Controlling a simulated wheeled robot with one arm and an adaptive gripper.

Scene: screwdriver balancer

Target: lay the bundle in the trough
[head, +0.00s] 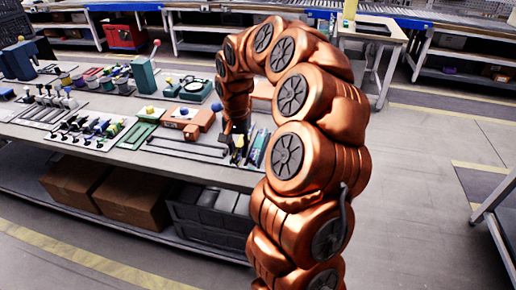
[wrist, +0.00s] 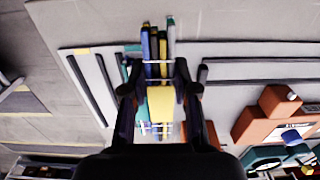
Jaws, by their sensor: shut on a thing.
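The bundle (wrist: 154,45) is a set of long thin rods in blue, black, yellow and grey, with pale ties and a wide yellow band (wrist: 160,102) around its middle. My gripper (wrist: 160,92) is shut on it across this band, with the rods sticking out beyond both fingers. In the head view my gripper (head: 236,128) is low over the workbench, and rod ends of the bundle show just below it. A teal piece (wrist: 133,52), perhaps part of the trough, shows beside the bundle. I cannot tell whether the bundle touches anything beneath it.
The grey workbench (head: 60,152) carries several tools and trays. An orange block device (head: 190,117) stands left of my gripper; the wrist view shows it at right (wrist: 268,115). Dark bars (wrist: 255,72) lie on a pale mat. Cardboard boxes (head: 135,197) sit on the lower shelf.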

